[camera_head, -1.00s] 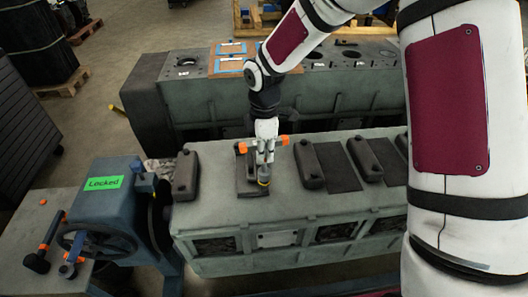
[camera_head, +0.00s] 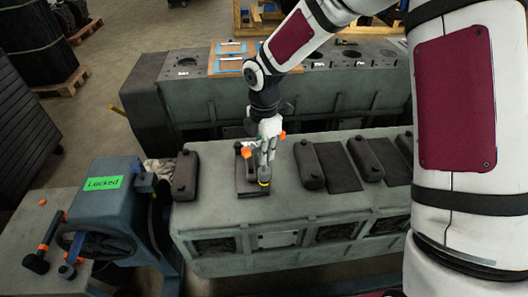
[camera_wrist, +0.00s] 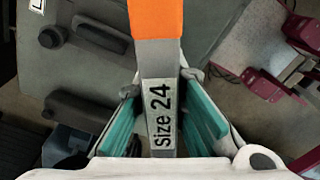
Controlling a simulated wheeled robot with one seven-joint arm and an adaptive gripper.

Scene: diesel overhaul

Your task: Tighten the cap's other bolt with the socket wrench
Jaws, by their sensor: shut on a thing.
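My gripper (camera_head: 266,154) is shut on the socket wrench. In the wrist view, the wrench (camera_wrist: 160,85) runs between the teal finger pads, with a grey shank labelled "Size 24" and an orange end. In the head view, orange shows on both sides of my gripper. The wrench's yellow-banded lower end (camera_head: 264,180) points down at the front right part of a dark cap (camera_head: 247,188) on the grey-green engine block. The bolt under it is hidden, so I cannot tell how the socket sits on it.
Other dark caps (camera_head: 185,175) (camera_head: 308,165) stand on the block on both sides. A blue stand with a handwheel (camera_head: 103,243) and a green "Locked" sign (camera_head: 103,183) is at the left. Orange-marked tools (camera_head: 38,261) lie on the grey surface beside it. A second block stands behind.

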